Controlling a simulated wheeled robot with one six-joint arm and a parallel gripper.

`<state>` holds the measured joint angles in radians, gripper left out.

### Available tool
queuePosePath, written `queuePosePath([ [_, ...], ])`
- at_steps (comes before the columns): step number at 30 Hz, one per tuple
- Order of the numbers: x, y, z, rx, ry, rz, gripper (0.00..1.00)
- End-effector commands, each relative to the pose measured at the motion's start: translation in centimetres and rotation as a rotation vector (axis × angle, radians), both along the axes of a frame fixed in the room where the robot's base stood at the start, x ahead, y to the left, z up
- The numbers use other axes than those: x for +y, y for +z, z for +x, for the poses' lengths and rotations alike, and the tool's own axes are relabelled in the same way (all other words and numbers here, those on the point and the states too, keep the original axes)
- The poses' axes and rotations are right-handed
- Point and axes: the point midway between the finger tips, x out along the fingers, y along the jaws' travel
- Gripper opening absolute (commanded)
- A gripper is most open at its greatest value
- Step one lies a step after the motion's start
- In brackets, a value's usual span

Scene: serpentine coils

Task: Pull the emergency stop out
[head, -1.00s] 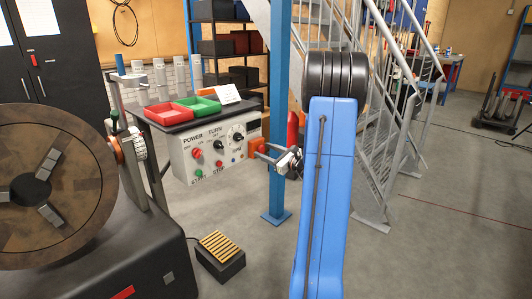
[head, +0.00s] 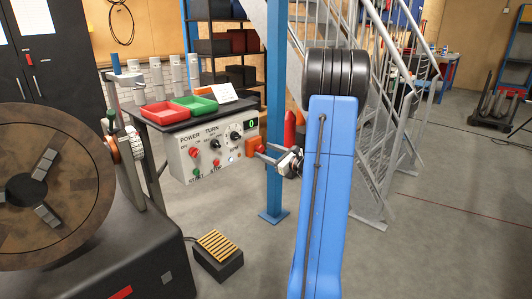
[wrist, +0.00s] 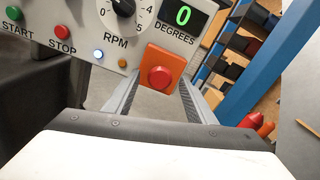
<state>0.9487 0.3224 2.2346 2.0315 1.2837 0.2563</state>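The emergency stop is a red round button (wrist: 161,77) on an orange box (wrist: 166,56) at the right end of the control panel. In the head view the orange box (head: 253,145) shows just left of my gripper (head: 266,153). In the wrist view my gripper (wrist: 160,98) is open, with one finger on each side below the box. A gap shows between the red button and each finger. How far the button stands out is hard to tell.
The grey control panel (head: 208,164) has a lit green display reading 0 (wrist: 183,15) and a lit white lamp (wrist: 98,53). A blue post (head: 277,90) stands close behind my gripper. A foot pedal (head: 217,255) lies on the floor.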

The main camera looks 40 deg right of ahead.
Motion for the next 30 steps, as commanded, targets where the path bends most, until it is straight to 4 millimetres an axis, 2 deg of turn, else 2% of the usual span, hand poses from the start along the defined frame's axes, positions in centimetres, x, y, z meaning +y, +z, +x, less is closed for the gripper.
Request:
queuePosePath([
  [7,-0.1,0.0,-0.3,0.000,-0.001,0.000,0.50],
  [11,-0.2,0.0,-1.6,0.000,-0.001,0.000,0.50],
  [30,-1.2,0.0,-12.9,0.000,-0.004,0.000,0.50],
])
